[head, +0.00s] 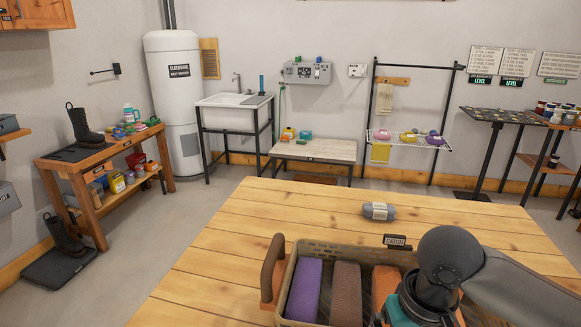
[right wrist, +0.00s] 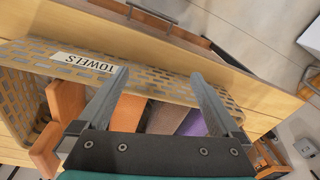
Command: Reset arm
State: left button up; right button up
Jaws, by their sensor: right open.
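My right arm reaches in from the right over a wicker basket (head: 340,252) on the wooden table (head: 235,235). In the right wrist view my right gripper (right wrist: 159,76) is open, its two fingers apart with nothing held between them. It hangs above the basket (right wrist: 25,65), which has a white TOWELS label (right wrist: 83,62). In the head view the basket holds a purple folded towel (head: 304,288), a brown one (head: 346,292) and an orange one (head: 384,285), partly hidden by my arm. My left gripper is in neither view.
A grey rolled cloth with a pale band (head: 378,211) lies on the table behind the basket. The basket has a brown handle (head: 273,268) on its left. The table's left half is clear. A low bench (head: 315,150) and sink (head: 233,115) stand beyond.

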jog(key=s+a+f+n+t+y, duration=0.3)
jog(key=s+a+f, duration=0.25)
jog(key=a, duration=0.25)
jog(key=s+d+f+m+h, duration=0.2)
jog(key=s+d+f+h, duration=0.2)
jog(key=s+d+f, duration=0.35)
jog(key=s+f+g, duration=0.2)
jog(key=s+f, duration=0.1)
jog(key=f, duration=1.9)
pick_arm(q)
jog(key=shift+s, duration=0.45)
pick_arm(e)
jog(key=s+d+f, duration=0.3)
jog(key=s+f, duration=0.9)
jog(key=s, duration=0.3)
jog(key=shift+d+f+n+g, duration=0.15)
jog(key=shift+f+n+g, duration=0.05)
jog(key=shift+n+g, duration=0.2)
